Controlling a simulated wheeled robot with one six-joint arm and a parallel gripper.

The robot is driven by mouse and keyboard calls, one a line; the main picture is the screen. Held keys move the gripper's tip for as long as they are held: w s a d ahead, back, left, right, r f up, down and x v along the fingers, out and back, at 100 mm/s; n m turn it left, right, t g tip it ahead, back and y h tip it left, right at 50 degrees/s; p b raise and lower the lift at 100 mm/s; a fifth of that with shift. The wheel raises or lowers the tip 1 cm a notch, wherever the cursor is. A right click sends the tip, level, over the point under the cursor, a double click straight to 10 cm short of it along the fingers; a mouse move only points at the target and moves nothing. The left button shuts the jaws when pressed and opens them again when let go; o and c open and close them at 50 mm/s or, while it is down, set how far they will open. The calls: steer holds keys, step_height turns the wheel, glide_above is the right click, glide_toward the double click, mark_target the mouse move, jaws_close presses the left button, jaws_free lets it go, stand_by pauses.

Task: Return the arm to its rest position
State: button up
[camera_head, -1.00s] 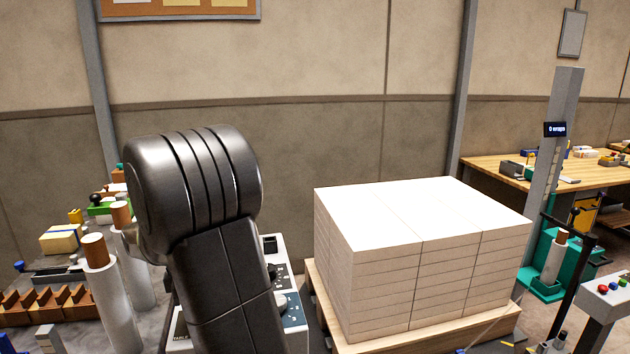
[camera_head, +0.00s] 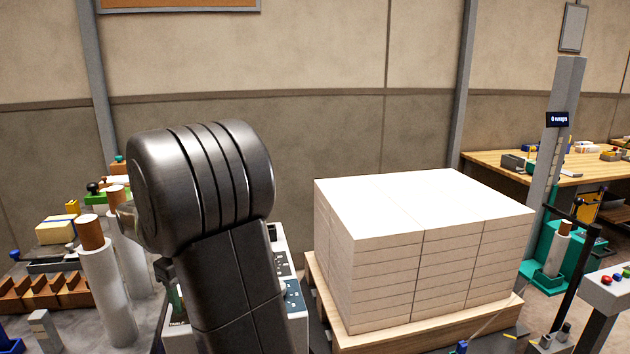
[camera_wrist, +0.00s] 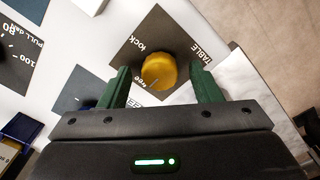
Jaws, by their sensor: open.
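Beyond the fingers is a yellow knob (camera_wrist: 159,71) on a dark plate marked "TABLE", "lock" and "free". I cannot tell how far the fingertips are from the knob. In the head view my dark arm link (camera_head: 205,190) stands at left of centre, and the gripper is hidden. The stack of white reams (camera_head: 425,205) sits on a wooden pallet (camera_head: 430,338) to the right of the arm.
The control panel (camera_head: 291,265) is partly hidden behind my arm. At left, a grey bench holds white rolls (camera_head: 108,285) and brown racks (camera_head: 40,295). At right stand a teal-based wrapper mast (camera_head: 556,150), a button console (camera_head: 608,283) and a wooden workbench (camera_head: 500,165).

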steer(key=m+b, duration=0.1)
steer(key=m, duration=0.2)
steer(key=shift+f+b, duration=0.15)
steer(key=shift+b, duration=0.25)
steer(key=shift+m, duration=0.5)
steer(key=shift+d+r+b, duration=0.1)
steer(key=shift+r+b, duration=0.1)
steer(key=shift+b, duration=0.1)
